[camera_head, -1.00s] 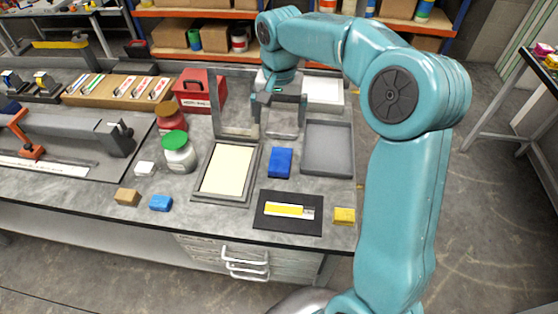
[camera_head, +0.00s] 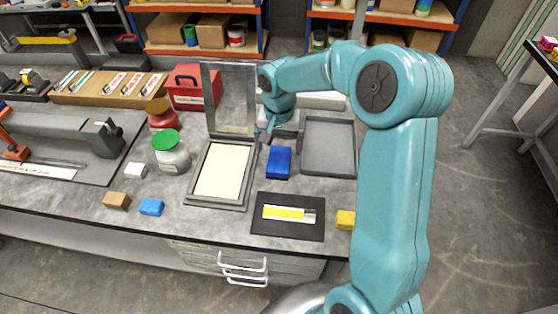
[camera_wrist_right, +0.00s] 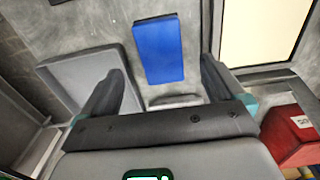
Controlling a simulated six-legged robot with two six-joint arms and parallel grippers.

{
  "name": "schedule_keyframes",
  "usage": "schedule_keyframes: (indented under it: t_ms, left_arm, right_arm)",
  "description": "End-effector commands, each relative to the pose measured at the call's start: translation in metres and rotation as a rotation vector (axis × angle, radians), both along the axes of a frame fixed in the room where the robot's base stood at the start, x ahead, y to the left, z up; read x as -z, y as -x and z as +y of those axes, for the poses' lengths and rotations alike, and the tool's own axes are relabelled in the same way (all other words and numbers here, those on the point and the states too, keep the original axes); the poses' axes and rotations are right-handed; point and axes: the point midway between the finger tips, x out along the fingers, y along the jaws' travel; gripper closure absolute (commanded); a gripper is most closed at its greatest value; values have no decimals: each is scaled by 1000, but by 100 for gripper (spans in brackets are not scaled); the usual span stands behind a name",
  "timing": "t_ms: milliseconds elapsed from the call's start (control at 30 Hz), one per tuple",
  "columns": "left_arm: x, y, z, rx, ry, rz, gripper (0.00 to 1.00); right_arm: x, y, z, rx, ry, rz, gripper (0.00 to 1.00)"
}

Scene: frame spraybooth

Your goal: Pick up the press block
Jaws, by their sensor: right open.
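A dark blue block (camera_head: 279,162), which I take to be the press block, lies flat on the bench between the framed cream panel (camera_head: 222,170) and the grey tray (camera_head: 328,147). It also shows in the right wrist view (camera_wrist_right: 158,48), with a dark edge at one end. My right gripper (camera_head: 280,138) is open and empty, just behind the block in the head view. In the wrist view its two fingers (camera_wrist_right: 162,70) stand apart, with the near end of the block appearing between their tips. I see no contact. My left gripper is not in view.
The frame's upright clear lid (camera_head: 229,98) stands left of my right gripper. A black mat (camera_head: 262,230) with a yellow strip lies in front, near a yellow block (camera_head: 345,220). A green-lidded jar (camera_head: 171,155) and small blocks stand left. A red box (camera_head: 192,90) is behind.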

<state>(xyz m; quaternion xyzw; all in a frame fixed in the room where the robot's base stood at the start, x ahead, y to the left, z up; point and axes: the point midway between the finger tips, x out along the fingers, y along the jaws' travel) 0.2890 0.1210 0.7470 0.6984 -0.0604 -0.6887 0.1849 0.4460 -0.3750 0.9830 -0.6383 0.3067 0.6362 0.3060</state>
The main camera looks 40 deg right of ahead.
Motion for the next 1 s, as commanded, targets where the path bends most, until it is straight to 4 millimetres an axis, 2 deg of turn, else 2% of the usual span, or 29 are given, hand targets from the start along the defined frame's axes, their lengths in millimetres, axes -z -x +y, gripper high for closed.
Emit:
schedule_keyframes:
  t_ms: [133, 233, 400, 633, 667, 800, 867, 1000]
  left_arm:
    - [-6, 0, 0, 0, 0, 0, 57]
    - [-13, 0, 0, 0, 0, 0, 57]
    - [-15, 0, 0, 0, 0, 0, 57]
    - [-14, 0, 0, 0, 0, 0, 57]
    - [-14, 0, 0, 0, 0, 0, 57]
    - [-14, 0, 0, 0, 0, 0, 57]
    - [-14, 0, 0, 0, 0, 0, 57]
    - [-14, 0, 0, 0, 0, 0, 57]
  right_arm:
    - [13, -1, -2, 0, -2, 4, 4]
    - [30, -3, -3, -1, -3, 6, 4]
    - [51, -4, -4, 1, -1, 2, 4]
    - [54, -5, -5, 1, -1, 1, 4]
    - [54, -5, -5, 1, -1, 1, 7]
    - [54, -4, -4, 0, -1, 1, 53]
    - [54, -4, -4, 0, -1, 1, 70]
    - [54, -5, -5, 0, 0, 0, 70]
